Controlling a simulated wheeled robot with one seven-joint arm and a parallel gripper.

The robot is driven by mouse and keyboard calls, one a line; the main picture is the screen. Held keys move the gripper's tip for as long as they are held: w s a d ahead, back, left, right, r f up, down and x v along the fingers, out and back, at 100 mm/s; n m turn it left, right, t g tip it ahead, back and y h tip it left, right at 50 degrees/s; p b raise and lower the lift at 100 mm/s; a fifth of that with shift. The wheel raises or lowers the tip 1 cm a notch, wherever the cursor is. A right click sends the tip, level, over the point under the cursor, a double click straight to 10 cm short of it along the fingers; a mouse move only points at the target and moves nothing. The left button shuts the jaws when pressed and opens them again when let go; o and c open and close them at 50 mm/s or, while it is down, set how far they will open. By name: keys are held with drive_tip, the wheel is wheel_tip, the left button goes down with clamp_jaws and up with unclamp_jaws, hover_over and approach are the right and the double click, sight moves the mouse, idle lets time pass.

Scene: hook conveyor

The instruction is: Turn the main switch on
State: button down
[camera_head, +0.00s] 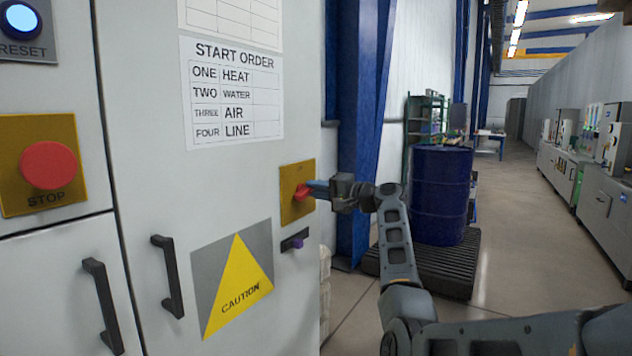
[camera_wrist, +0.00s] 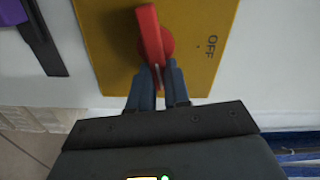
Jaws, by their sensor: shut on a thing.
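The main switch is a red rotary handle (camera_head: 302,192) on a yellow plate (camera_head: 291,206), on the right part of the grey cabinet front. In the wrist view the red handle (camera_wrist: 149,32) runs nearly along the picture's height, slightly tilted, across a round red hub. The word OFF is on the yellow plate (camera_wrist: 110,60), to the right of the handle. My gripper (camera_head: 315,187) reaches the switch from the right. In the wrist view my gripper (camera_wrist: 157,80) has its blue fingers shut on the near end of the handle. The fingers partly cover that end.
A small purple part in a black holder (camera_head: 294,241) sits just below the switch. The cabinet also has a caution sign (camera_head: 234,284), black door handles (camera_head: 168,277), a START ORDER sheet (camera_head: 234,95) and a red STOP button (camera_head: 48,165). A blue barrel (camera_head: 440,195) stands behind my arm.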

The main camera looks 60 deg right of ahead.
drive_tip(key=shift+f+m+p, duration=0.25)
drive_tip(key=shift+m+p, duration=0.4)
drive_tip(key=shift+m, duration=0.55)
drive_tip(key=shift+d+f, duration=0.1)
drive_tip(key=c, duration=1.1)
unclamp_jaws()
drive_tip(key=shift+s+b, duration=0.75)
drive_tip(key=shift+s, duration=3.15)
